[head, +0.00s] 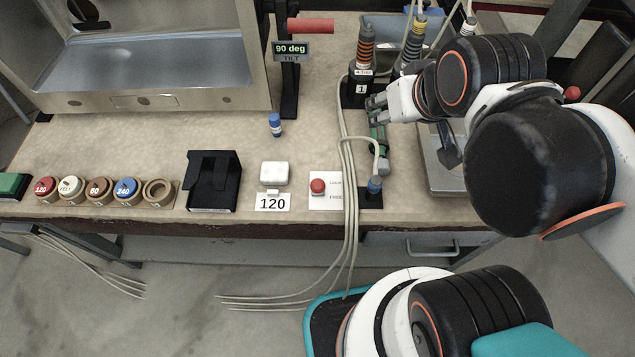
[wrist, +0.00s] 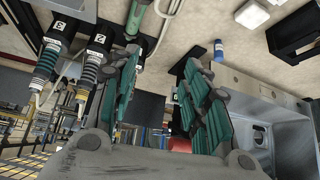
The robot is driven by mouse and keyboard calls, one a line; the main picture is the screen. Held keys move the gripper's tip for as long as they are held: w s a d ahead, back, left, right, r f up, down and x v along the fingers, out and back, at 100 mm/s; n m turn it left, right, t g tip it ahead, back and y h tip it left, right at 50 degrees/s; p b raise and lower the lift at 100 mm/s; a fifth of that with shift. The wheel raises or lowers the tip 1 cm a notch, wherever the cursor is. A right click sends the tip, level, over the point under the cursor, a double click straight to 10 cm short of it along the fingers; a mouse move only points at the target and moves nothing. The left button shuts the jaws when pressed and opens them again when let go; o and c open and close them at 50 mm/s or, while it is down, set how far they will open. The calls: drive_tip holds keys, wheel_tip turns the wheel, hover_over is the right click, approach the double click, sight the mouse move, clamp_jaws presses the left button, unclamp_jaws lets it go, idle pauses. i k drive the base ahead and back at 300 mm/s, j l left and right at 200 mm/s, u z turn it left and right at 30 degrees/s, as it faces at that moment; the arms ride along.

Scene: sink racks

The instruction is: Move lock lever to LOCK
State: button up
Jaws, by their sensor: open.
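A small white panel (head: 329,202) lies near the front edge of the bench in the head view. It bears a red round knob (head: 318,187) and small print at its right that seems to include FREE; I take it as the lock lever, but its exact setting is hard to read. My gripper (head: 376,108) is open, up and to the right of the panel, pointing left beside the block marked 1. In the wrist view the two green-padded fingers (wrist: 165,95) stand apart. A red piece (wrist: 179,144) shows beyond them, probably the tilt handle.
A black post carries a red handle (head: 310,26) and a 90 deg TILT sign (head: 290,49). Grey hoses (head: 350,230) run past the panel's right side. A green-bodied connector (head: 379,145) lies below the gripper. A blue cylinder (head: 275,124) and white block (head: 274,173) stand left.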

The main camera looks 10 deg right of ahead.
sight(318, 185)
drive_tip(key=k+l+u, duration=0.1)
drive_tip(key=l+u, duration=0.2)
drive_tip(key=k+l+u, duration=0.15)
drive_tip(key=l+u, duration=0.15)
drive_tip(key=k+l+u, duration=0.3)
drive_tip(key=i+l, duration=0.05)
drive_tip(key=i, duration=0.05)
